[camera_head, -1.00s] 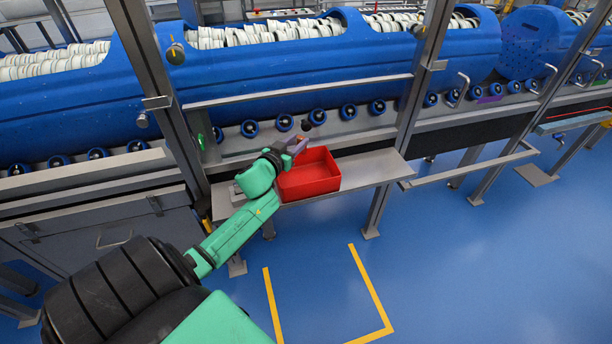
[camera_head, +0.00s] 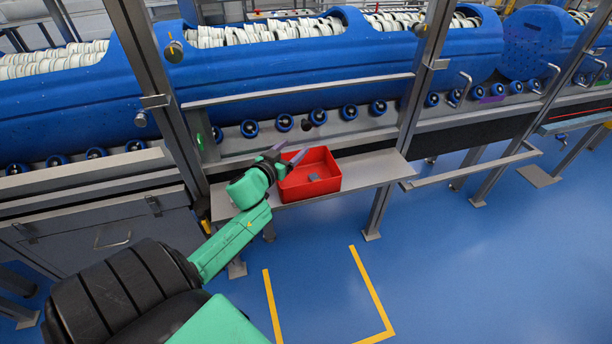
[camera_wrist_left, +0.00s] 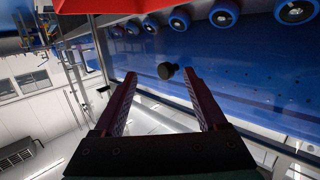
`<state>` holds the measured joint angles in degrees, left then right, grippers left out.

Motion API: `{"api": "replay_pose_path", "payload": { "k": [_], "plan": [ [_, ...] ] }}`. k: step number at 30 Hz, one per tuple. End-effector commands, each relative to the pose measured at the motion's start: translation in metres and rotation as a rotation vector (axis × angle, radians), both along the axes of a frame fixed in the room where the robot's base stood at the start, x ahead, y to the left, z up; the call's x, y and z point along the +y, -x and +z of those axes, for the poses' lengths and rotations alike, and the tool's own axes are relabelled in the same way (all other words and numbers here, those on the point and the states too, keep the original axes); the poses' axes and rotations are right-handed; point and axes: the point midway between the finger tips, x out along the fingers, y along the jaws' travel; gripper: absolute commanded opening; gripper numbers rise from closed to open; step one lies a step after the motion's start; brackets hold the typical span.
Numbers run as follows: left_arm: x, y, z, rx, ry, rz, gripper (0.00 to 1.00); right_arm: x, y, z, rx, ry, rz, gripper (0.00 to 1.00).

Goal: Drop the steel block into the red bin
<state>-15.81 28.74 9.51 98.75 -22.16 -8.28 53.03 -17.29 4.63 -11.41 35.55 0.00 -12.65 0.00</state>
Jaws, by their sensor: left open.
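The steel block (camera_head: 314,176) is a small grey piece lying on the floor of the red bin (camera_head: 330,186), towards its right side. The bin stands on a narrow grey shelf. My left gripper (camera_head: 291,151) is at the bin's back left, above its rim, with its fingers spread and nothing between them. In the left wrist view the left gripper (camera_wrist_left: 160,76) also shows open and empty, with part of the red bin (camera_wrist_left: 82,6) at the top edge. My right gripper is not in view.
The grey shelf (camera_head: 375,167) has free room right of the bin. A steel post (camera_head: 415,100) rises at its right and another at its left. Blue rollers (camera_head: 318,116) and a large blue tub (camera_head: 280,80) lie behind. A dark knob (camera_wrist_left: 166,71) shows beyond the fingers.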

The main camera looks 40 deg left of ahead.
Motion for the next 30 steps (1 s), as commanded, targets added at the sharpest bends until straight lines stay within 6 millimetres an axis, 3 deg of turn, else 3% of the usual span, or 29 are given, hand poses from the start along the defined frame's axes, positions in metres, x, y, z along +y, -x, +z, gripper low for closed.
{"api": "replay_pose_path", "payload": {
  "k": [6, 12, 30],
  "plan": [
    [-0.012, 0.065, 0.008, 0.005, 0.003, 0.001, 0.74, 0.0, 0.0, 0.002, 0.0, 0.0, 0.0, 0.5],
    [-0.019, 0.103, 0.015, 0.002, 0.002, 0.001, 0.74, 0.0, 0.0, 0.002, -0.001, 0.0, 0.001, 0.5],
    [-0.021, 0.109, 0.017, 0.001, 0.0, 0.001, 0.74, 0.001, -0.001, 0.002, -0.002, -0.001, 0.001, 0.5]
  ]
}}
